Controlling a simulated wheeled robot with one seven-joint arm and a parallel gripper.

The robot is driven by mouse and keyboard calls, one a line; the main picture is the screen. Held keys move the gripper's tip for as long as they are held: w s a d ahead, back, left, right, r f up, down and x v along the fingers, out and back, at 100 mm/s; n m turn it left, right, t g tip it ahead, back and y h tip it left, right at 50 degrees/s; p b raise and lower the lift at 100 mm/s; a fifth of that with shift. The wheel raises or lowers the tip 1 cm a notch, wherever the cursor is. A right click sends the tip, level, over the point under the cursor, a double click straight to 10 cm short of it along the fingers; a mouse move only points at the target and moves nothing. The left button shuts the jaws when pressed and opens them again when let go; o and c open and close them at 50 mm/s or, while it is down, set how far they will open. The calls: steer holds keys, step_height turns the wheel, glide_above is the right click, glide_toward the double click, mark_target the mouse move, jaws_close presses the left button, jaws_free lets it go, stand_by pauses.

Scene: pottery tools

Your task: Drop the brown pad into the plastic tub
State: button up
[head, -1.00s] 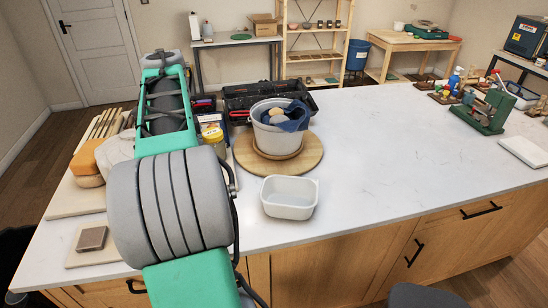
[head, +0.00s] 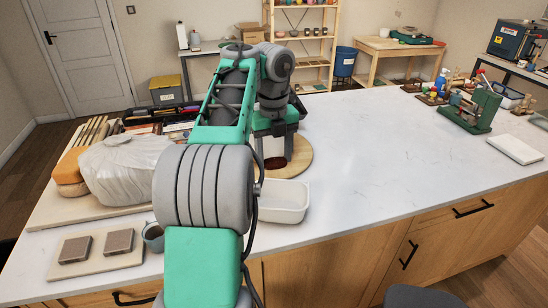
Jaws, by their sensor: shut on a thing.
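My gripper (head: 274,155) points down over the round wooden board, behind the plastic tub in the head view. It is shut on a small dark reddish-brown thing, apparently the brown pad (head: 275,163), of which only a part shows at the fingertips. The white plastic tub (head: 286,203) stands upright on the white counter, just in front of and slightly right of the gripper. My arm covers its left part. What I can see of its inside looks empty.
The round wooden board (head: 303,158) is partly hidden by my arm, with the grey bucket mostly hidden behind the gripper. Two brownish square blocks (head: 118,241) lie on a pale board at front left. A plastic-wrapped lump (head: 120,168) stands behind them.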

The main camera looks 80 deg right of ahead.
step_height(320, 180, down, 6)
steer(key=b, duration=0.5)
steer(key=shift+b, duration=0.4)
steer(key=o, duration=1.4)
steer(key=shift+c, duration=0.2)
step_height(320, 180, up, 8)
steer(key=p, duration=0.7)
steer(key=shift+f, duration=0.1)
